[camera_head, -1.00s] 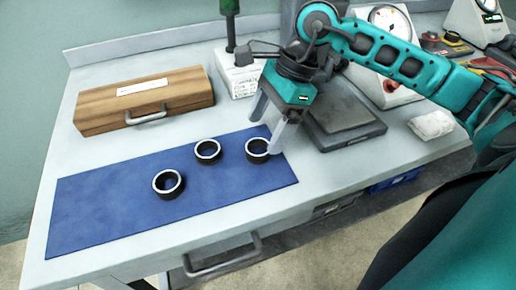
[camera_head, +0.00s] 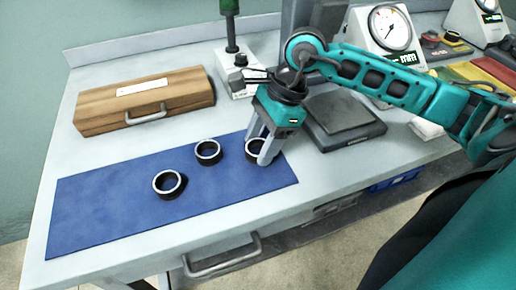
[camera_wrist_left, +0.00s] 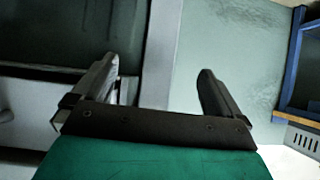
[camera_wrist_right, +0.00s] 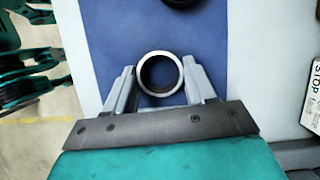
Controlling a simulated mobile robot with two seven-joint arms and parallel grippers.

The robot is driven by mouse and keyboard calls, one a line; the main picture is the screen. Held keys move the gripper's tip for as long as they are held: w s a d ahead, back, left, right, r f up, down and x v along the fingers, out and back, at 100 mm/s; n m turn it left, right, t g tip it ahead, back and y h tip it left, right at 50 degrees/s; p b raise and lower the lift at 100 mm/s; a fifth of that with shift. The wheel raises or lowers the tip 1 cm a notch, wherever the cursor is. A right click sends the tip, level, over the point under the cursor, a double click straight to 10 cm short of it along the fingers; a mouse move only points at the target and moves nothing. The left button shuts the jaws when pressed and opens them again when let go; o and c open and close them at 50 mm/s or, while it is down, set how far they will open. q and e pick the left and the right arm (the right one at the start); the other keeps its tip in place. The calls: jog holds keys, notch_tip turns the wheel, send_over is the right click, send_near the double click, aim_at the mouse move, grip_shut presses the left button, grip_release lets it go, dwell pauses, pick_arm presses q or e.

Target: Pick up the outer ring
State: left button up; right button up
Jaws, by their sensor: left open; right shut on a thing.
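Three dark rings with bright top rims are on the blue mat (camera_head: 110,215): a left ring (camera_head: 168,184), a middle ring (camera_head: 208,152) and a right ring (camera_head: 252,147). My right gripper (camera_head: 262,155) is down at the right ring, its fingers shut on either side of it. In the right wrist view, that ring (camera_wrist_right: 160,55) sits between the two fingertips (camera_wrist_right: 160,80). The ring appears still at mat level. My left gripper (camera_wrist_left: 158,85) is open and empty, away from the table, and not in the head view.
A wooden case (camera_head: 145,98) stands behind the mat. A grey plate device (camera_head: 343,120) is right of my right gripper, with a dial gauge (camera_head: 390,27) behind it. The mat's left part is clear.

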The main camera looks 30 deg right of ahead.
jog(key=c, duration=0.4)
notch_tip(320, 180, up, 20)
jog(key=shift+r+p, duration=0.1)
jog(key=shift+p, duration=1.05)
